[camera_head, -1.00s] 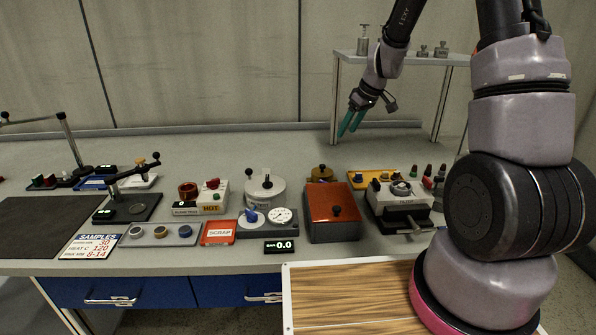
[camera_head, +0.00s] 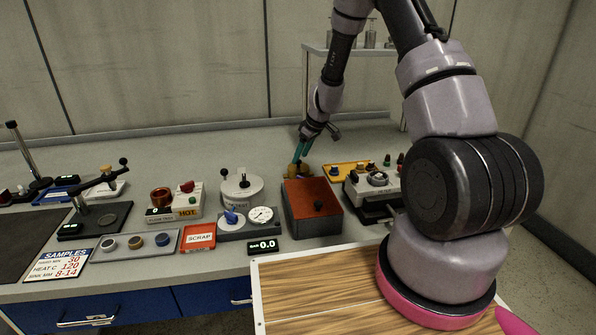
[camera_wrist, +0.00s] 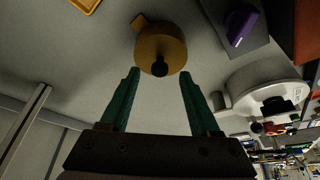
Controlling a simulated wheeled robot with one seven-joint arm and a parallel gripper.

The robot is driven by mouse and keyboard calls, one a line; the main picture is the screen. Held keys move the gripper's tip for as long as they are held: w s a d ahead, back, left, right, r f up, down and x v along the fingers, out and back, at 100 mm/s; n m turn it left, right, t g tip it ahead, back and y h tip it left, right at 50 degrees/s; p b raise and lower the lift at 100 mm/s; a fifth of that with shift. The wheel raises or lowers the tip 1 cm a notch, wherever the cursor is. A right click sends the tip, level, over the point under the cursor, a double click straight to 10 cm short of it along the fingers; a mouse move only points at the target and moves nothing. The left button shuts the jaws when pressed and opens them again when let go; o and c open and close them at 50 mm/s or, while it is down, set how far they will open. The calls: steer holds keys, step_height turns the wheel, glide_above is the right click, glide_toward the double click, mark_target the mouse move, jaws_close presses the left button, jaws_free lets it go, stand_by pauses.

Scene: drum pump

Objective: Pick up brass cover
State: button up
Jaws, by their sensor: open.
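The brass cover (camera_wrist: 162,42) is a round golden disc with a dark knob and a small tab. In the wrist view it lies just beyond the fingertips of my gripper (camera_wrist: 160,75), roughly centred between the two green fingers. The fingers are apart and nothing is between them. In the head view the brass cover (camera_head: 298,170) is behind the orange-topped box, partly hidden by my gripper (camera_head: 299,152), whose fingers point down at it. I cannot tell from these views whether the fingers touch it.
The orange-topped box (camera_head: 312,206) stands directly in front of the cover. A white round pot (camera_head: 241,187) is to the left. A yellow tray (camera_head: 348,171) and a dark clamp-like device (camera_head: 372,196) are to the right.

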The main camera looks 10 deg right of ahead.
mark_target(300, 161)
steer(key=shift+x, duration=1.15)
jaws_close()
steer(key=shift+r, duration=0.1)
step_height(300, 161, up, 13)
steer(key=shift+s, duration=0.1)
